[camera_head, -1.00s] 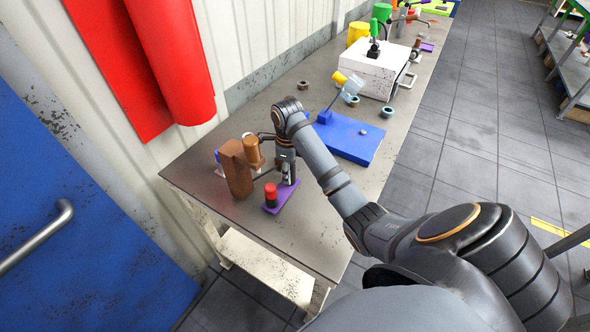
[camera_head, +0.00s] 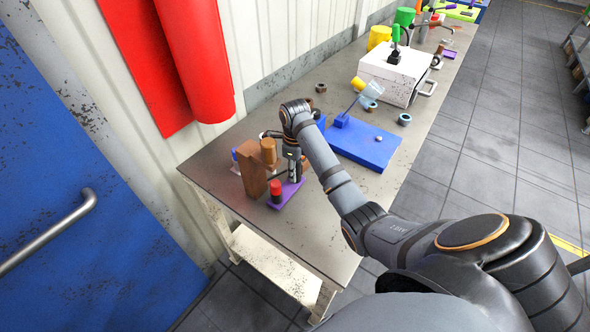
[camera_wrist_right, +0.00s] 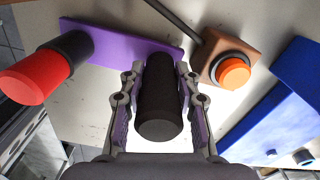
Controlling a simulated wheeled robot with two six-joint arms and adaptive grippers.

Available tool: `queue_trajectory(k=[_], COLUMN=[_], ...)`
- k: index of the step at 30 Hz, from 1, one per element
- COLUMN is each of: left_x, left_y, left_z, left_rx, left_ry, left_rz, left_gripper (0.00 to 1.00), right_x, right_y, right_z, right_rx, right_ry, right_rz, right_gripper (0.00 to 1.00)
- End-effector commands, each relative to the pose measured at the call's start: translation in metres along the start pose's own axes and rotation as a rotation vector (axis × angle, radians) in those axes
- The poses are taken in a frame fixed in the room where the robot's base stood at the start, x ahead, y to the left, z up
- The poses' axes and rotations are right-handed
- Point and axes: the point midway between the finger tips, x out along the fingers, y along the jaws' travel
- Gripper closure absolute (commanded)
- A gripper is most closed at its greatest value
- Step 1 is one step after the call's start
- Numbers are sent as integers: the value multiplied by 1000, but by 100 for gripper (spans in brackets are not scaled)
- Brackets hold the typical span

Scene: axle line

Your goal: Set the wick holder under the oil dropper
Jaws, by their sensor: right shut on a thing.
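The wick holder is a purple plate (camera_head: 291,190) with a red-topped dark cylinder (camera_head: 276,187) at its near end. In the right wrist view its plate (camera_wrist_right: 125,42) and red cylinder (camera_wrist_right: 28,78) show at left. My right gripper (camera_wrist_right: 158,105) is shut on a dark upright cylinder (camera_wrist_right: 160,120) that appears to be the holder's post. The oil dropper seems to be the brown stand (camera_head: 253,172) with an orange-brown cylinder (camera_head: 268,151), just left of the holder. In the wrist view a brown block with an orange end (camera_wrist_right: 235,72) and a rod is right of my fingers. My left gripper is out of view.
A blue plate (camera_head: 370,150) with a tilted pale piece lies behind my right gripper. A white box (camera_head: 395,75) and several dark rings stand farther back. The bench's near right surface (camera_head: 325,230) is clear.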

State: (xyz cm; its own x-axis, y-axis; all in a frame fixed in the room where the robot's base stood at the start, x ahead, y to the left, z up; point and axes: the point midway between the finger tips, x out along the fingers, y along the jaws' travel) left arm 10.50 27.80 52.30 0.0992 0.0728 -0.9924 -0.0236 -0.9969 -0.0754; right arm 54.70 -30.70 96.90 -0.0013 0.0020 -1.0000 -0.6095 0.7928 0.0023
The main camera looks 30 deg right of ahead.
Motion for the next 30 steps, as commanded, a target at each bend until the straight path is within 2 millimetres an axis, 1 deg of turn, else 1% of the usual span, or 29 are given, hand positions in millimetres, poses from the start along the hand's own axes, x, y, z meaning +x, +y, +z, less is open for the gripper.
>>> queue_trajectory(k=[13,14,19,20,30], left_x=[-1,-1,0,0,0], left_y=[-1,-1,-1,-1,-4], left_z=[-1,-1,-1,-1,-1], left_rx=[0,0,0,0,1], left_ry=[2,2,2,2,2], left_rz=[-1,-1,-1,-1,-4], left_gripper=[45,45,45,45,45], right_x=[9,9,9,9,7], right_y=[0,0,0,0,0], right_z=[0,0,0,0,0], right_rx=[0,0,0,0,0], right_ry=[1,0,0,0,0], right_rz=[1,0,0,0,-1], right_gripper=[100,67,44,41,41])
